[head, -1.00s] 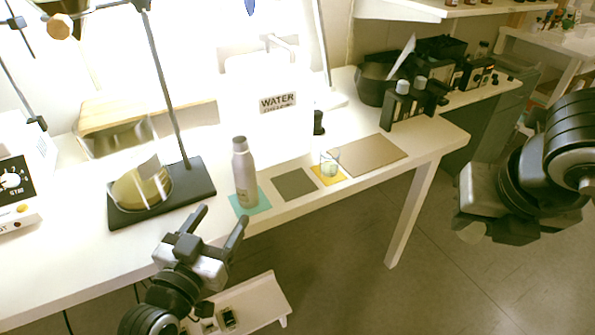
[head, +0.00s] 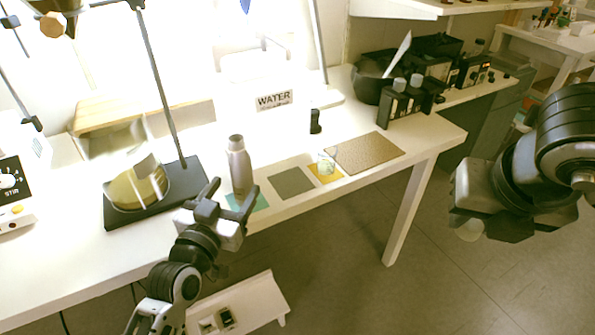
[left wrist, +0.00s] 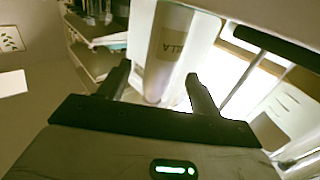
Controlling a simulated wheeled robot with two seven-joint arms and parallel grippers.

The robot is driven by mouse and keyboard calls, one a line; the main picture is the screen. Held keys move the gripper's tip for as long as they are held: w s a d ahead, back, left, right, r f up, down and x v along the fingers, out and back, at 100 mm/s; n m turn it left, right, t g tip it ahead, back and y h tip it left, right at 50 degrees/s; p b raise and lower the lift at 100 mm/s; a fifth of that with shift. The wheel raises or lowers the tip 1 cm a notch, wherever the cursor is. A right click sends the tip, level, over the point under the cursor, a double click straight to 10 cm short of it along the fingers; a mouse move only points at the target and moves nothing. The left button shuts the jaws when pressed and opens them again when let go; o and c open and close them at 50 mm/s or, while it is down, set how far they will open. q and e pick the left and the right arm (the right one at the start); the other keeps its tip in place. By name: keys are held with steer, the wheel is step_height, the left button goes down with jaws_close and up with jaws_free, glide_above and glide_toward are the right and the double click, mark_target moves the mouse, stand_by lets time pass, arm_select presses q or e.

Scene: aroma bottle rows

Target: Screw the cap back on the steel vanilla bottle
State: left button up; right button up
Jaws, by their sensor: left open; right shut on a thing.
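The steel vanilla bottle (head: 239,160) stands upright on a teal mat (head: 262,201) near the table's front edge; its narrow neck shows at the top. My right gripper (head: 468,222) is off the table at the right, shut on a small pale rounded thing, probably the cap (head: 470,231), mostly hidden by the gripper.
Right of the bottle lie a grey mat (head: 292,182), a yellow mat with a small glass (head: 326,165), and a brown mat (head: 368,152). A black stand base (head: 121,211) with a rod and flask is at the left. Dark boxes (head: 401,103) stand at the back right.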

mark_target(237, 182)
arm_select(q)
steer(key=w, duration=0.5)
steer(key=shift+d, duration=0.4)
steer(key=c, duration=1.2)
